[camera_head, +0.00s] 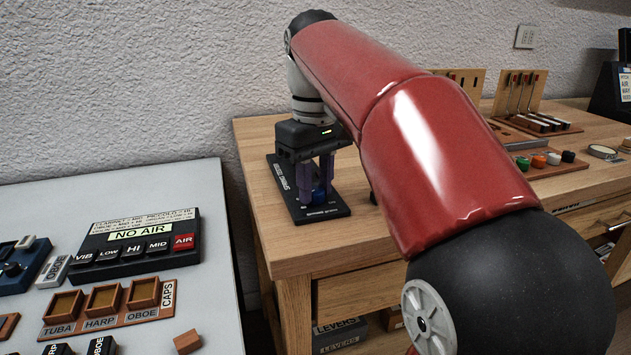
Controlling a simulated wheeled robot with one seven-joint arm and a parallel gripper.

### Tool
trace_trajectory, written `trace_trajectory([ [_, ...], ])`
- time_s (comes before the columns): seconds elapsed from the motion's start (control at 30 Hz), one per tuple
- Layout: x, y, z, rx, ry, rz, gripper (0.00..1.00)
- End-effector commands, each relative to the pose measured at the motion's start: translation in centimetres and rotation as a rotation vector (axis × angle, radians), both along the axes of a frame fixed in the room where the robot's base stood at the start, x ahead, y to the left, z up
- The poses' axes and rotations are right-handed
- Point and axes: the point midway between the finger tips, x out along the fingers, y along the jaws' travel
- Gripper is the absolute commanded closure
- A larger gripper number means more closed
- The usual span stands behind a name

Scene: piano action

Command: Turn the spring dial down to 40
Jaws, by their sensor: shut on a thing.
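The spring dial unit is a black base plate (282,193) with white lettering, lying near the left end of the wooden bench. A blue knob (319,195) stands on it. My gripper (318,182) points straight down over the plate, its purple fingers on either side of the knob, and it is shut on the knob. The dial's scale and pointer are too small and too covered by the gripper to read. My red arm reaches across the middle of the view and hides part of the bench.
The wooden bench (262,142) carries racks of levers (520,92) and a board with coloured knobs (545,160) at the right. At the left, a grey table (200,215) holds a NO AIR panel (138,240) and a tray of small compartments (104,300). A gap separates table and bench.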

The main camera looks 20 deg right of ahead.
Motion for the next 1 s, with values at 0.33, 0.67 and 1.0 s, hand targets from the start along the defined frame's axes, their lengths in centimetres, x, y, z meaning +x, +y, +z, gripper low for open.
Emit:
trace_trajectory([
  [0.33,0.07,0.02,0.19,0.0,-0.008,0.025,0.96],
  [0.67,0.05,0.02,0.16,0.0,-0.006,0.024,0.56],
  [1.0,-0.11,0.02,0.23,0.0,-0.003,0.023,0.51],
])
